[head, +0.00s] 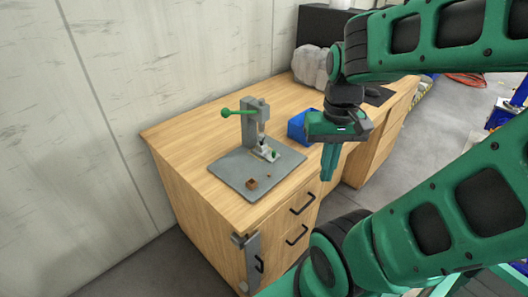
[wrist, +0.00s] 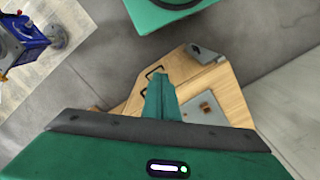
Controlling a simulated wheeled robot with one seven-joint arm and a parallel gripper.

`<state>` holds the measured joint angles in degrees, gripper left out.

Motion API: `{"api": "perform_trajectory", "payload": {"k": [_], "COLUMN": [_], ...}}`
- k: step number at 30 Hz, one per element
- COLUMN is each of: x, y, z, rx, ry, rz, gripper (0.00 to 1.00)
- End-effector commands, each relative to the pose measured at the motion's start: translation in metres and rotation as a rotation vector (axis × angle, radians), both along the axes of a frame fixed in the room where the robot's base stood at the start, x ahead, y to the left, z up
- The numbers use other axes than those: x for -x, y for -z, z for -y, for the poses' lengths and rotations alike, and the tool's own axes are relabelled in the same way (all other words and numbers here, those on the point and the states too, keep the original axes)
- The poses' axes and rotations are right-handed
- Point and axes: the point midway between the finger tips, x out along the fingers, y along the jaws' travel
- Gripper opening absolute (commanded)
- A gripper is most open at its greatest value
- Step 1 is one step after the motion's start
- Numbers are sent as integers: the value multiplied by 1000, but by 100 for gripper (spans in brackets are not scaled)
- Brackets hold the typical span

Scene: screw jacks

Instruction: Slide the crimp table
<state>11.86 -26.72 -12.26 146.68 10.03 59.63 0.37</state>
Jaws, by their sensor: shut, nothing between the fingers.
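A small press with a grey column (head: 254,122) and a green-knobbed lever (head: 226,113) stands on a grey base plate (head: 232,174) on the wooden workbench. A small light table piece with a green knob (head: 273,154), seemingly the crimp table, sits at the foot of the press. My gripper (head: 328,178) is shut and empty, pointing down in the air to the right of the plate, apart from the press. In the wrist view my gripper's fingers (wrist: 161,95) are together. That view shows part of the plate (wrist: 204,110); the press itself is hidden there.
A small brown block (head: 252,183) lies on the plate's front part. A blue bin (head: 300,127) stands behind my gripper on the workbench (head: 185,138). A grey bag-like object (head: 312,65) lies farther back. Black drawer handles (head: 302,204) stick out in front.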

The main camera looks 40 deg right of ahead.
Motion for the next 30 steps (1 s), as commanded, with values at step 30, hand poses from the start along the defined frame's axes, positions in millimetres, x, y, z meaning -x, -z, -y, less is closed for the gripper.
{"api": "perform_trajectory", "payload": {"k": [30], "x": [-201], "y": [31], "z": [30], "rx": [260], "ry": [405], "rz": [180], "gripper": [32]}}
